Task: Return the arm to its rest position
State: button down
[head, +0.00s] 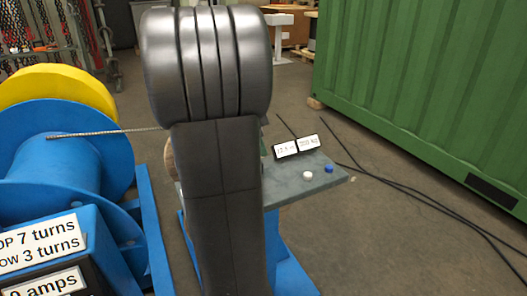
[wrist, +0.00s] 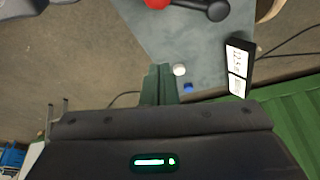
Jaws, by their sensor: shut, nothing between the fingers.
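My gripper (wrist: 160,70) shows in the wrist view as two dark green fingers side by side. They are shut with nothing between them. The fingertips appear over the edge of a grey control panel (wrist: 190,45), close to a white button (wrist: 180,70) and a blue button (wrist: 188,88) in the picture. I cannot tell the height above the panel. In the head view my black arm stands upright across the middle and hides my gripper. The panel (head: 290,190) shows to the right of the arm, with the white button (head: 308,175) and blue button (head: 329,169) on it.
A two-part readout (head: 297,146) stands on the panel. Cables (head: 400,190) cross the floor before a green container (head: 425,80).

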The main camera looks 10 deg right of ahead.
jog(key=b+x, duration=0.2)
jog(key=x, duration=0.8)
jog(key=shift+s+f, duration=0.15)
jog(key=shift+f, duration=0.2)
jog(key=shift+w+r+n+p, duration=0.2)
jog(key=shift+r+n+p, duration=0.1)
jog(key=shift+n+p, duration=0.15)
jog(key=n, duration=0.1)
jog(key=n+t+p, duration=0.1)
jog(key=w+d+n+p, duration=0.1)
jog(key=n, duration=0.1)
jog(key=shift+d+f+t, duration=0.1)
jog(key=shift+f+t, duration=0.15)
jog(key=shift+t, duration=0.15)
jog(key=shift+w+d+r+n+y+p, duration=0.1)
jog(key=shift+w+d+n+y+p, duration=0.15)
jog(key=shift+n+p, duration=0.2)
jog(key=shift+w+d+n+t+p, duration=0.4)
jog(key=shift+d+n+p, duration=0.1)
jog(key=shift+n+p, duration=0.5)
jog(key=shift+w+d+f+n+y+p, duration=0.25)
jog(key=shift+n+y+p, duration=0.15)
jog(key=shift+p, duration=0.15)
